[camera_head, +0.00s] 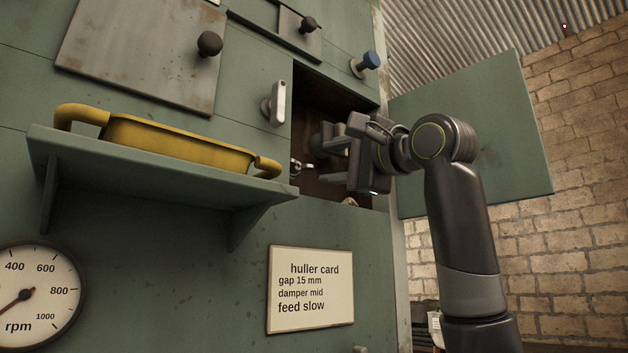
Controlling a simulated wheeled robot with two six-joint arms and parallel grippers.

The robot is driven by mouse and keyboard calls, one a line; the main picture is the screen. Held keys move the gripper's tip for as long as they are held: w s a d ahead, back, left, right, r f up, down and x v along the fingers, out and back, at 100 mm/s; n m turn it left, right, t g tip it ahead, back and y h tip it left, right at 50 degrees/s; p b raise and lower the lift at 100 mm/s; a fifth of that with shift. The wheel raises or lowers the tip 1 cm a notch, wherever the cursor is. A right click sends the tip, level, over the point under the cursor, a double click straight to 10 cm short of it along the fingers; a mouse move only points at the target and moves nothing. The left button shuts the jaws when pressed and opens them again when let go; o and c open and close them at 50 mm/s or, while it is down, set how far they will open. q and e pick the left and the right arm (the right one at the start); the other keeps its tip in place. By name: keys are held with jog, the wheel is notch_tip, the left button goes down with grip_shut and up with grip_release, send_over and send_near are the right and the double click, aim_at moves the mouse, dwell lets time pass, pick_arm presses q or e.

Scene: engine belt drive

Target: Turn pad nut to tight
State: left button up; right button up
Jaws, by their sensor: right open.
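My right gripper (336,163) is open, its fingers pointing left into the open compartment (312,92) in the green machine front. A grey round part (322,139) shows inside, partly hidden behind the upper finger. A small pale metal piece (297,168) shows near the compartment's left edge. I cannot tell which of these is the pad nut, or whether the gripper touches either. My left gripper is not in view.
The open green door (490,135) stands right of the compartment, behind my right arm. A shelf (150,172) with a yellow tray (180,145) juts out at left. A huller card (311,322) hangs below.

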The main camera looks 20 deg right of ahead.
jog(key=b+v, duration=0.3)
jog(key=v, duration=0.6)
jog(key=shift+s, duration=0.2)
jog(key=shift+w+d+f, duration=0.1)
